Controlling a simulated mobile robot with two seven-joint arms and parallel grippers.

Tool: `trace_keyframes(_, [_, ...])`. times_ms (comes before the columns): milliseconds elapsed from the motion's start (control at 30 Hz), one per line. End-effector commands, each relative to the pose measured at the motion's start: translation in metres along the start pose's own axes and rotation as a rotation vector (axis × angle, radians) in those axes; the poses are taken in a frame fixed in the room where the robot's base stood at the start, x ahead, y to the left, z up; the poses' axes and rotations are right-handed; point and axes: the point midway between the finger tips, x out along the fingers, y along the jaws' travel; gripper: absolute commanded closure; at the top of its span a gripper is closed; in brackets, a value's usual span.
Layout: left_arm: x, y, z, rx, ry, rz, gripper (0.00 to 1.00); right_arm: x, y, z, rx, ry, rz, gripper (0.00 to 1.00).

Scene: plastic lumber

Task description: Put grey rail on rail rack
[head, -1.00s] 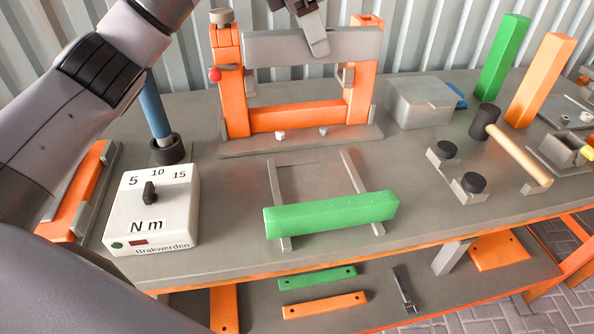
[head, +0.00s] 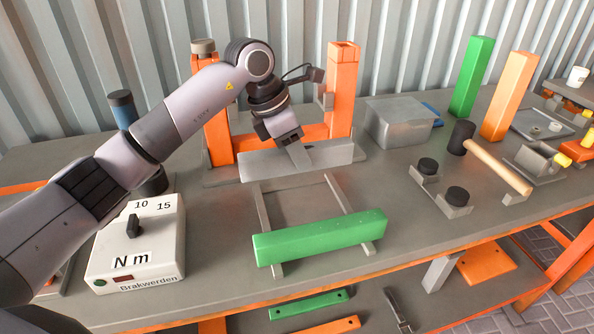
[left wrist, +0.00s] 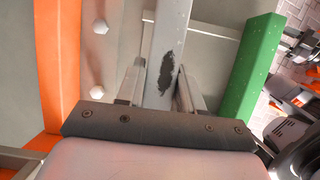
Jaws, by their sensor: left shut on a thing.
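My left gripper (head: 290,142) is shut on the grey rail (head: 325,154) near its middle. The grey rail is held level, in front of the orange frame and behind the rack. In the left wrist view the two fingers (left wrist: 160,88) straddle the grey rail (left wrist: 172,30), which has a dark worn patch. The rail rack (head: 263,212) is two grey bars lying on the table. A green rail (head: 320,238) lies across its front part, and its back part is bare. The green rail also shows in the left wrist view (left wrist: 252,70). My right gripper is not in view.
The orange frame (head: 342,95) stands behind the held rail. A white torque box (head: 150,255) is at front left, below my left arm. A grey box (head: 400,122), a mallet (head: 495,155) and upright green and orange posts are to the right.

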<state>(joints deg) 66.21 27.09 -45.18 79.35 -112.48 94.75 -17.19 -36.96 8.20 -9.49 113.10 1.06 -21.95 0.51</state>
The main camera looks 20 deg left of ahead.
Motion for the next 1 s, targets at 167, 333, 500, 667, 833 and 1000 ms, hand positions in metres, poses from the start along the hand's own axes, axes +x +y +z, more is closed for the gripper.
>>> trace_keyframes(167, [0.009, 0.000, -0.003, 0.001, -0.003, 0.001, 1.00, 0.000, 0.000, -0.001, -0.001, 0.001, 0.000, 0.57])
trace_keyframes(333, [0.032, 0.000, -0.013, 0.000, 0.000, -0.001, 1.00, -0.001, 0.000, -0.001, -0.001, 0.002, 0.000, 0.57])
trace_keyframes(500, [0.045, 0.000, -0.018, 0.002, -0.003, 0.002, 1.00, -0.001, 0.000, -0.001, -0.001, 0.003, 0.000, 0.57])
trace_keyframes(667, [0.044, 0.000, -0.018, 0.002, -0.003, 0.002, 1.00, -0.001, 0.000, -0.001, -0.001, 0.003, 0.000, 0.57])
trace_keyframes(833, [0.049, 0.000, -0.020, 0.001, -0.001, 0.001, 0.60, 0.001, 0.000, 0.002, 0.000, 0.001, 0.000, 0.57])
trace_keyframes(1000, [0.048, 0.000, -0.020, 0.001, 0.000, 0.001, 0.38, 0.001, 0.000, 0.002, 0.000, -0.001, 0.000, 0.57])
